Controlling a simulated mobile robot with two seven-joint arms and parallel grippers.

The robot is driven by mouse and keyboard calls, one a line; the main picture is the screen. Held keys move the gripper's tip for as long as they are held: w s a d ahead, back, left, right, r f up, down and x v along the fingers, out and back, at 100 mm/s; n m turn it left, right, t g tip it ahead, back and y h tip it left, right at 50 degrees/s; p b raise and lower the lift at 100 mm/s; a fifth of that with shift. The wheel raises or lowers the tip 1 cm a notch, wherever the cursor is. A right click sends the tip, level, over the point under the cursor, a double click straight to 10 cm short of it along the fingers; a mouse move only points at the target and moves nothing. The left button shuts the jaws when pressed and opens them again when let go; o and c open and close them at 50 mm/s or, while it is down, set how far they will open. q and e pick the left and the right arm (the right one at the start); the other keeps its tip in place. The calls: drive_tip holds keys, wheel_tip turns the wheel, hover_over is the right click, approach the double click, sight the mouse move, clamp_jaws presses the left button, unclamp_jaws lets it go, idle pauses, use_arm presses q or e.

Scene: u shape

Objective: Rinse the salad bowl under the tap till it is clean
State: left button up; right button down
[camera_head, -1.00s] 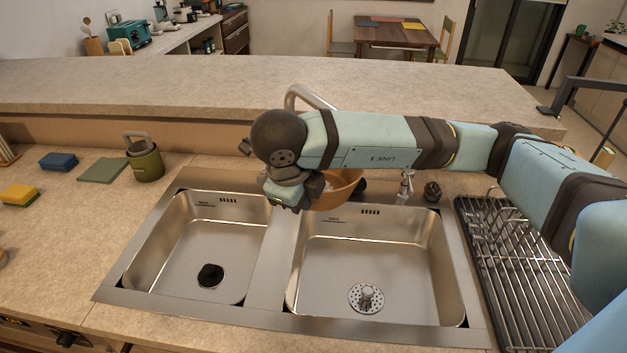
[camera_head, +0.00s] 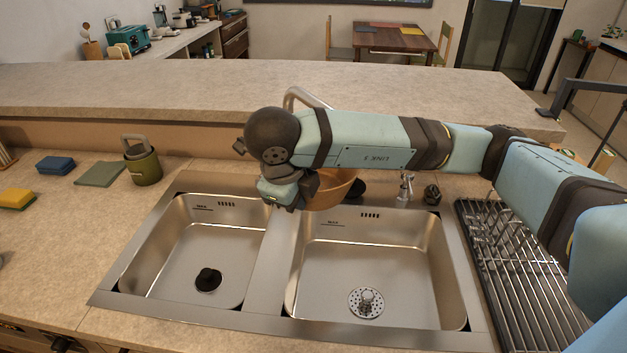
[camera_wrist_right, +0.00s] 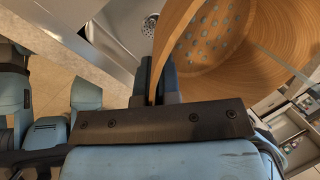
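The salad bowl is wooden and brown (camera_head: 333,190). It hangs tilted over the back of the sink, partly hidden by my right arm. In the right wrist view the bowl (camera_wrist_right: 195,75) shows several blue-grey spots on its inside. My right gripper (camera_wrist_right: 157,85) is shut on the bowl's rim, with the wall between its fingers. The tap's curved spout (camera_head: 300,93) rises behind my right arm; its outlet is hidden. A thin pale streak crosses the bowl in the wrist view; I cannot tell whether it is water. My left gripper is not in view.
A tap handle (camera_head: 405,187) stands behind the right basin. A metal drying rack (camera_head: 520,270) is at right.

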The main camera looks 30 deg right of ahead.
drive_tip(key=shift+s, duration=0.1)
drive_tip(key=shift+s+d, duration=0.2)
drive_tip(key=shift+s, duration=0.2)
drive_tip(key=s+a+p, duration=0.2)
drive_tip(key=a, duration=0.5)
drive_tip(key=shift+s+a, duration=0.3)
drive_tip(key=shift+a, duration=0.05)
idle(0.9)
drive_tip(key=shift+r, duration=0.1)
